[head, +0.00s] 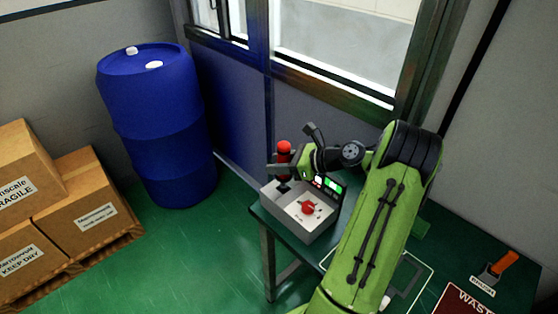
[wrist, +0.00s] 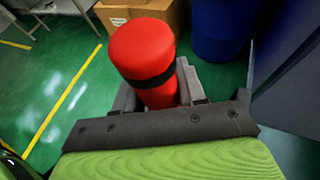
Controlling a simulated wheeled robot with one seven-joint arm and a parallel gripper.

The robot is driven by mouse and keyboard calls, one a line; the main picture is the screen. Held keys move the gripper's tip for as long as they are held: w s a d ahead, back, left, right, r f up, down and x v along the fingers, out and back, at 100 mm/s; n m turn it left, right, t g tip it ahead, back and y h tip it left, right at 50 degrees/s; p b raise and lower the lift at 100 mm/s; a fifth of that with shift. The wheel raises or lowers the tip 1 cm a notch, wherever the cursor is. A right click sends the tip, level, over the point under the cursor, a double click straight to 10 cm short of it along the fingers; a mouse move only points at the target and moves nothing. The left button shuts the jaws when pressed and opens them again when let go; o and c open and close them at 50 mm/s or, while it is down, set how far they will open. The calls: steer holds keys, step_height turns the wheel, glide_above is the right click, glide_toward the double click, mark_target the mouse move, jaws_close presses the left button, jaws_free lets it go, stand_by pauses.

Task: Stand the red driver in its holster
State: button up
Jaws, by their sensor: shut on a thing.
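The red driver (head: 284,147) is upright between the fingers of my gripper (head: 281,170), above the left corner of a grey control box. In the wrist view the driver's thick red handle (wrist: 141,48) with a black band stands between the two grey fingers of my gripper (wrist: 156,84), which is shut on it. A dark part shows below the fingers at the box's corner; I cannot tell whether it is the driver's lower end or a socket. The driver's tip is hidden in the wrist view. I cannot make out the holster for certain.
The grey control box (head: 292,222) with a red knob (head: 308,208) and lit displays sits on the dark green table (head: 460,262). An orange-handled item (head: 503,262) is at the table's right. A blue barrel (head: 160,130) and cardboard boxes (head: 75,210) stand on the floor at left.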

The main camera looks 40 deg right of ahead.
steer(key=shift+f+b, duration=0.3)
steer(key=shift+f, duration=0.95)
steer(key=shift+f, duration=0.1)
